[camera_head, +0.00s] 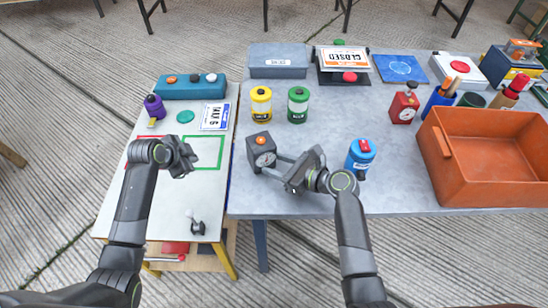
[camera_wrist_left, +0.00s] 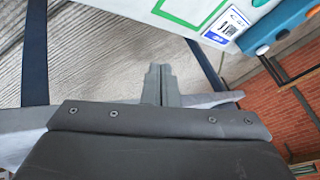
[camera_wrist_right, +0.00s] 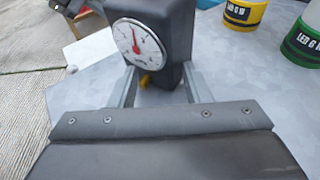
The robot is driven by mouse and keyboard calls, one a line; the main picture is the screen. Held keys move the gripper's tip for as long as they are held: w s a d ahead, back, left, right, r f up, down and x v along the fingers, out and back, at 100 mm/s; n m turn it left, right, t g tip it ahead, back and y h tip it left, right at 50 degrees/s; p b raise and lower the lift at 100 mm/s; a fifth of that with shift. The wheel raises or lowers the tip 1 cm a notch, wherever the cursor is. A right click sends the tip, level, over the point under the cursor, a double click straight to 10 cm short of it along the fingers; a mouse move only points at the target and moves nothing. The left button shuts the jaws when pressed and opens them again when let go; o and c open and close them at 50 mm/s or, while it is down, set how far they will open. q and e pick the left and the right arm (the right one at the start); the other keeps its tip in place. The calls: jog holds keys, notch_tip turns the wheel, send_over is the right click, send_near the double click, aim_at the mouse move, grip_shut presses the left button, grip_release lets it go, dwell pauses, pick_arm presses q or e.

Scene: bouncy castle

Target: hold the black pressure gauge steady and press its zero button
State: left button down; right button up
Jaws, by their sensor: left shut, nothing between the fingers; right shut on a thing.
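The black pressure gauge (camera_head: 257,146) stands near the left edge of the grey table, with a white round dial on its front and an orange button (camera_head: 261,140) on top. My right gripper (camera_head: 274,165) is shut on the gauge, its fingers on either side of the body. In the right wrist view the gauge (camera_wrist_right: 176,30) sits between the fingers; its dial has a red needle and its top is cut off. My left gripper (camera_head: 192,158) is shut and empty above the white table, left of the gauge and apart from it. Its closed fingers (camera_wrist_left: 161,75) show in the left wrist view.
A yellow canister (camera_head: 261,105) and a green canister (camera_head: 298,105) stand behind the gauge. A large orange bin (camera_head: 480,178) fills the table's right side.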

aim_at(257, 141)
jog(key=shift+s+d+f, duration=0.1)
jog(key=shift+f, duration=0.25)
pick_arm(q)
jog(key=s+d+r+m+g+h, duration=0.15)
jog(key=d+r+m, duration=0.25)
jog(key=d+r, duration=0.65)
jog(key=s+d+r+m+h, duration=0.1)
jog(key=d+r+m+h, duration=0.2)
jog(key=d+r, duration=0.75)
jog(key=shift+w+a+f, duration=0.1)
jog(key=shift+a+f, duration=0.15)
jog(key=shift+f, duration=0.95)
jog(key=shift+s+a+f, duration=0.1)
jog(key=shift+a+f, duration=0.1)
jog(key=shift+f, duration=1.05)
jog(key=shift+w+a+f, duration=0.1)
jog(key=shift+a+f, duration=0.15)
jog(key=shift+f, duration=0.95)
jog(key=shift+f, duration=0.1)
jog(key=shift+w+f, duration=0.1)
jog(key=shift+f, duration=0.3)
jog(key=shift+r, duration=0.45)
jog(key=shift+r, duration=3)
